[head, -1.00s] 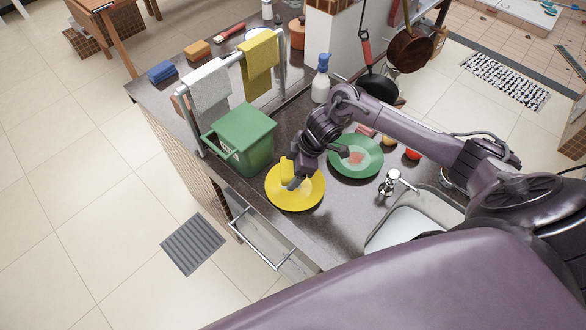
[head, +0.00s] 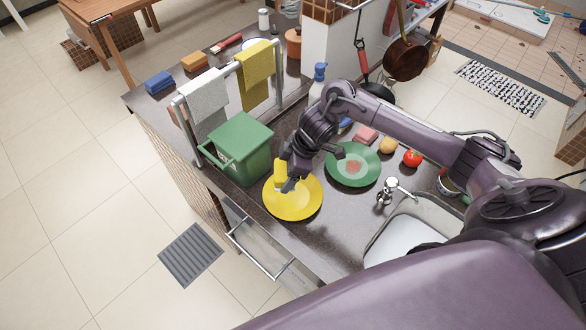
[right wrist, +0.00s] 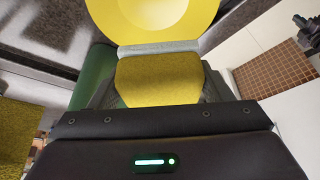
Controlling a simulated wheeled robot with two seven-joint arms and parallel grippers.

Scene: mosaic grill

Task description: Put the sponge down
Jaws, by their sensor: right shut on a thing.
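My right gripper (head: 286,182) is shut on a yellow sponge (head: 280,172) over the far left part of the yellow plate (head: 296,207). In the right wrist view the sponge (right wrist: 158,82), with a pale grey layer along its far edge, sits between the fingers. The yellow plate (right wrist: 155,14) shows beyond it. I cannot tell whether the sponge touches the plate. My left gripper is not in view.
A green bin (head: 240,150) stands close left of the plate, and a green plate (head: 353,178) lies to the right. A towel rack with a yellow towel (head: 255,72) stands behind. The faucet (head: 388,192) and sink (head: 400,238) are to the right.

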